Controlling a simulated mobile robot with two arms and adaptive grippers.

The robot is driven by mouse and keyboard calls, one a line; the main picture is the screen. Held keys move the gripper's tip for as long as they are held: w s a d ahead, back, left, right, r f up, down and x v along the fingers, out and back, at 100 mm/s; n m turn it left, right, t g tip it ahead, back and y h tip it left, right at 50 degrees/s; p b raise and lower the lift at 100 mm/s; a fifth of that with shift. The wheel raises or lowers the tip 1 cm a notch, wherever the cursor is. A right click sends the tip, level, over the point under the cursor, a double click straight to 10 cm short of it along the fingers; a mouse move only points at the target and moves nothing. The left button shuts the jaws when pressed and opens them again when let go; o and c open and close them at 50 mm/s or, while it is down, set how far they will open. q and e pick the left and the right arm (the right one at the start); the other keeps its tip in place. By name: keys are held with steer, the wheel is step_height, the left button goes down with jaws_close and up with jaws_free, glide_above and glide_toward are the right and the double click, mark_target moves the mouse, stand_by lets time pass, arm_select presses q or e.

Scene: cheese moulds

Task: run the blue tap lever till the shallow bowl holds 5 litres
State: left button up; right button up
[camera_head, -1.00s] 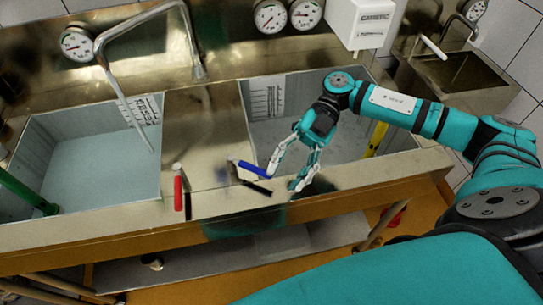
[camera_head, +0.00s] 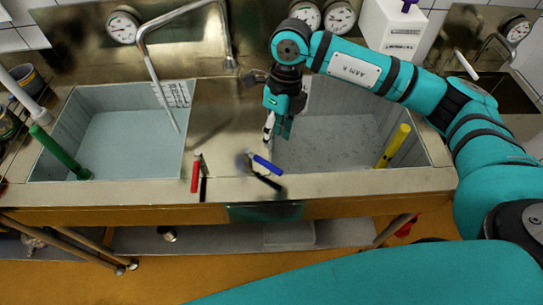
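The blue tap lever (camera_head: 267,164) is on the front ledge between two sunken sink bowls, pointing down and right. The left bowl (camera_head: 55,150) has a pale bluish surface and a marked scale (camera_head: 173,94). The right bowl (camera_head: 425,150) has a grey, speckled floor. I cannot tell which is the shallow bowl, nor read any water level. My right gripper (camera_head: 275,132) points down over the left edge of the right bowl, behind the blue lever and apart from it. Its fingers are seen nearly edge-on, so their opening is unclear. My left gripper is out of view.
A red lever (camera_head: 196,175) stands left of the blue one, with dark parts beside both. A green rod (camera_head: 58,152) stands in the left bowl, a yellow rod (camera_head: 394,146) in the right. A curved spout (camera_head: 147,55) and round gauges (camera_head: 340,17) line the back.

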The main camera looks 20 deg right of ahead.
mark_target(271, 165)
steer(key=f, duration=0.3)
steer(key=a+f+p, duration=0.1)
steer(key=f, duration=0.1)
steer(key=s+f+p, duration=0.1)
steer(key=f, duration=0.2)
steer(key=shift+a+f, duration=0.2)
steer(key=shift+f, duration=0.45)
steer(key=shift+c, duration=0.5)
jaws_close()
